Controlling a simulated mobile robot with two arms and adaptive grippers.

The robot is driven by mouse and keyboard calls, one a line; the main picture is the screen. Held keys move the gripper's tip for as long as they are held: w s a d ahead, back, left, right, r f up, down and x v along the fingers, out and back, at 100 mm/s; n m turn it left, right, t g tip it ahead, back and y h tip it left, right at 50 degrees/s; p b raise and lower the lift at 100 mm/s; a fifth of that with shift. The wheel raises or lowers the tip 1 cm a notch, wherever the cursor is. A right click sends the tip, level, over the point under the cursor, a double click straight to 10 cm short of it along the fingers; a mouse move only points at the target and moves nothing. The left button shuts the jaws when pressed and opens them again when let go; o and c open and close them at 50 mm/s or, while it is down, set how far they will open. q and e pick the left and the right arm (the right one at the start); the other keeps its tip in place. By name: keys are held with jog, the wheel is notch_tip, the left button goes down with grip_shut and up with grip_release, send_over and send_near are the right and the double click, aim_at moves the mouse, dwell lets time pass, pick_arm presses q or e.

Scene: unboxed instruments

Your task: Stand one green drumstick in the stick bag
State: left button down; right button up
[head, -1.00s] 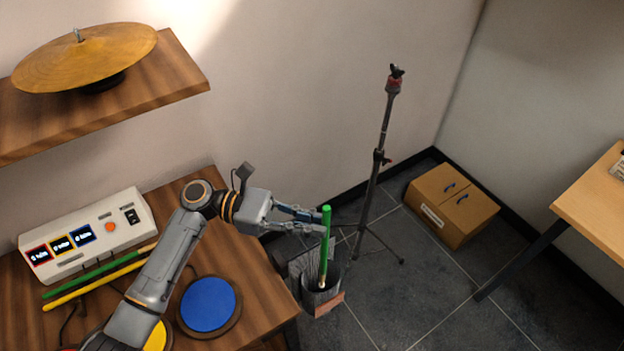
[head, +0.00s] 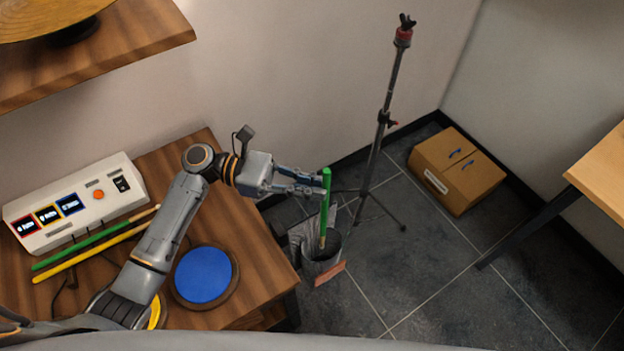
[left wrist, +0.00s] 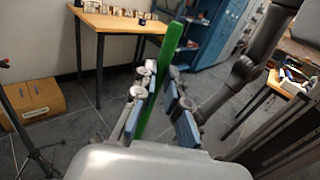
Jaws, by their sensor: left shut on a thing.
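My left gripper (head: 321,184) is shut on a green drumstick (head: 325,208) near its upper end. The drumstick stands nearly upright, with its pale tip down. It also shows between the fingers in the left wrist view (left wrist: 169,48). The dark stick bag (head: 318,266) hangs beside the table's right edge, below the gripper. The tip shows at the bag's mouth; I cannot tell whether it is inside or just above. A second green drumstick (head: 84,246) lies on the table beside a yellow one (head: 88,257). My right gripper is not in view.
The wooden table (head: 255,262) carries a white console (head: 76,201) and a blue pad (head: 203,275). A cymbal stand (head: 384,120) rises behind the bag. A cardboard box (head: 457,170) sits in the corner. Floor right of the bag is clear.

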pick_arm(q)
notch_tip(320, 180, down, 7)
jog(key=b, duration=0.3)
dwell(0.5)
jog(key=shift+f, duration=0.1)
jog(key=c, duration=1.3)
grip_release()
jog(key=w+a, duration=0.2)
jog(key=a, duration=0.9)
jog(key=shift+a, duration=0.4)
